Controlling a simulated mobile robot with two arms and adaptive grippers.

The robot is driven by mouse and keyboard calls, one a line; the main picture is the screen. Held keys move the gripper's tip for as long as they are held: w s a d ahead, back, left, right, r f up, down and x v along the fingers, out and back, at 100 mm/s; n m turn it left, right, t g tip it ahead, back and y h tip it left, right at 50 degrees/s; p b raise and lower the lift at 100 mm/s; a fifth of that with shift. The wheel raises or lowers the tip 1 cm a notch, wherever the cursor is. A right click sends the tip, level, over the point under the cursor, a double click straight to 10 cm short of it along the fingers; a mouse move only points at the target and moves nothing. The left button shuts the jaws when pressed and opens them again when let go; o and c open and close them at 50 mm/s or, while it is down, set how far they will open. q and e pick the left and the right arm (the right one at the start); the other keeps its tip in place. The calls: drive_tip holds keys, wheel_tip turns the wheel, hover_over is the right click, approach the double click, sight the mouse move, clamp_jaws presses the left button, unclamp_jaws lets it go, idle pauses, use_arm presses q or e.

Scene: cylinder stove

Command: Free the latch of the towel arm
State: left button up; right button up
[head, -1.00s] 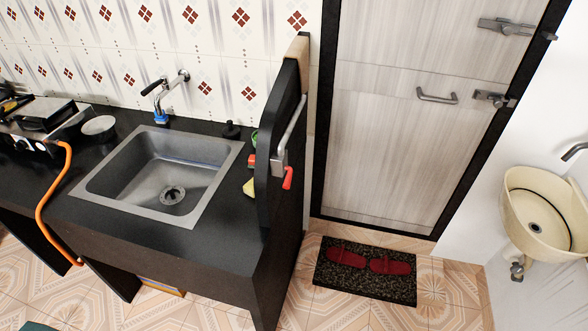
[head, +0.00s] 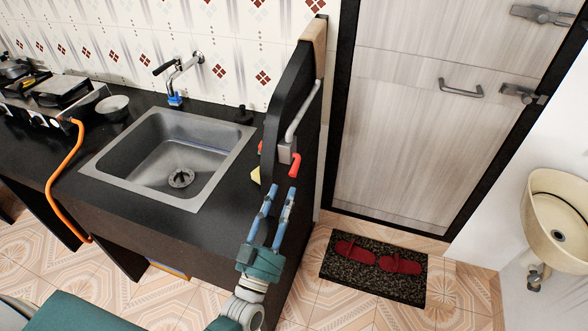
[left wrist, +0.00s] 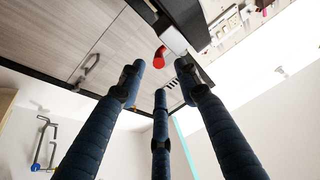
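The towel arm (head: 299,116) is a grey bar along the black side panel at the sink's right. Its lower end meets a grey block (head: 287,151). The red latch (head: 295,166) hangs from this block. My left gripper (head: 280,190) is open and empty, its fingertips pointing up just below the latch. In the left wrist view, the spread blue fingers (left wrist: 160,82) show with the red latch (left wrist: 160,56) beyond their tips, beside the grey block (left wrist: 174,40). The fingers look apart from the latch; the exact gap is hard to tell. My right gripper is not in view.
The black counter (head: 150,215) with its steel sink (head: 170,158) lies left of the panel (head: 310,150). A closed door (head: 395,130) stands behind, with a dark mat (head: 373,268) and red slippers before it. A cream basin (head: 556,215) is at the right.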

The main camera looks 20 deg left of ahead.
sight(294, 169)
use_arm(q)
drive_tip(key=p+x, duration=0.2)
drive_tip(key=x, duration=0.5)
drive_tip(key=shift+w+d, duration=0.1)
drive_tip(key=shift+w, duration=0.25)
clamp_jaws()
drive_tip(key=shift+r, duration=0.1)
